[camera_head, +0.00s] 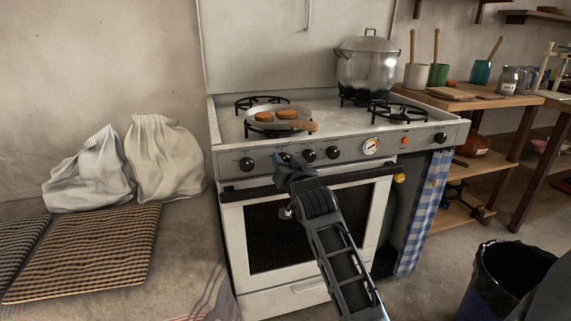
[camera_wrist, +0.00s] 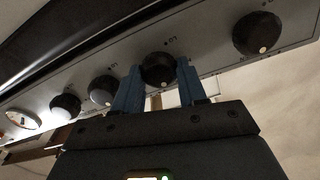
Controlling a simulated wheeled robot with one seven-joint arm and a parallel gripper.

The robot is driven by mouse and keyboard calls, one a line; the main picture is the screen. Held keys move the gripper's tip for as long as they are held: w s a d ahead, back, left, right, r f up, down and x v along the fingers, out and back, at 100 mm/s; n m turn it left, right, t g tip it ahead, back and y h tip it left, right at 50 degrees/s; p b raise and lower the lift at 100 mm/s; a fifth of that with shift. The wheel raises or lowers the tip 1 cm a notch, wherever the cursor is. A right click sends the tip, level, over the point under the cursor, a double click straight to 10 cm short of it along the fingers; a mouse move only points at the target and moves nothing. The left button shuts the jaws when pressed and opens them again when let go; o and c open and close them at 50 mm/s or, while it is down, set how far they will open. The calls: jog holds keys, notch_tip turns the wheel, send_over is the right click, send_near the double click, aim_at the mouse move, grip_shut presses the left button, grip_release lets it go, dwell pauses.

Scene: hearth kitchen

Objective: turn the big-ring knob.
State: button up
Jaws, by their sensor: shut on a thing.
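The white stove's front panel (camera_head: 425,142) carries a row of dark round knobs. In the wrist view my gripper's two blue fingers (camera_wrist: 159,70) are shut on either side of that black knob (camera_wrist: 158,62). The knob has a pale dot on its rim. The panel marks are too small to tell which burner it serves. The leftmost knob (camera_head: 246,164) is free, and shows large in the wrist view (camera_wrist: 257,34).
Two more knobs (camera_head: 309,155) (camera_head: 333,152) stand close right of my gripper, then a gauge (camera_head: 371,146). The oven door handle (camera_head: 345,178) runs just below. A pan (camera_head: 278,124) with two brown patties and a lidded pot (camera_head: 367,72) stand on the hob.

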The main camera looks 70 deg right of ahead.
jog(key=shift+m, duration=0.3)
jog(key=o, duration=1.1)
jog(key=shift+c, duration=0.2)
jog(key=v, duration=0.7)
jog(key=shift+s+a, duration=0.25)
